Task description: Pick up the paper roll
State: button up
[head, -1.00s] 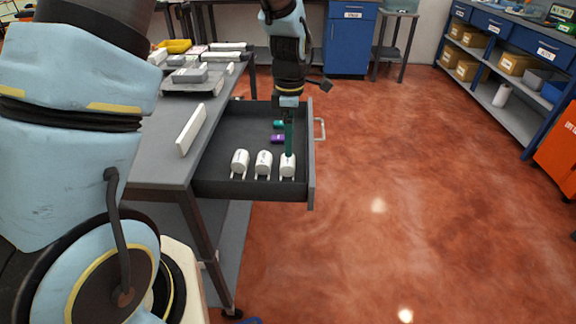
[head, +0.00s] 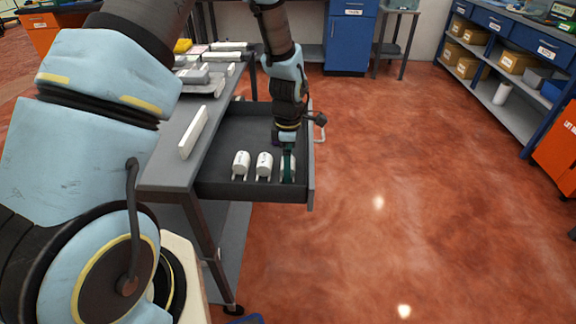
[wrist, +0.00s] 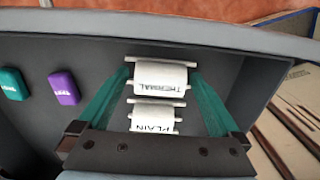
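White paper rolls stand in a row in the open dark drawer (head: 222,184). In the head view they are a left roll (head: 241,165), a middle roll (head: 264,165) and a right one partly covered by my gripper (head: 288,174). In the wrist view a roll marked THERMAL (wrist: 160,80) lies between the two green fingertips of my gripper (wrist: 160,70). A roll marked PLAIN (wrist: 153,119) is closer to the gripper's palm. The fingers are spread, one at each end of the THERMAL roll. Whether they touch it I cannot tell.
A purple box (wrist: 64,88) and a teal box (wrist: 13,84) lie in the drawer to the left of the rolls in the wrist view. Open floor lies to the right.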

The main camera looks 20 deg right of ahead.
jog(key=c, duration=1.5)
jog(key=shift+r, duration=0.1)
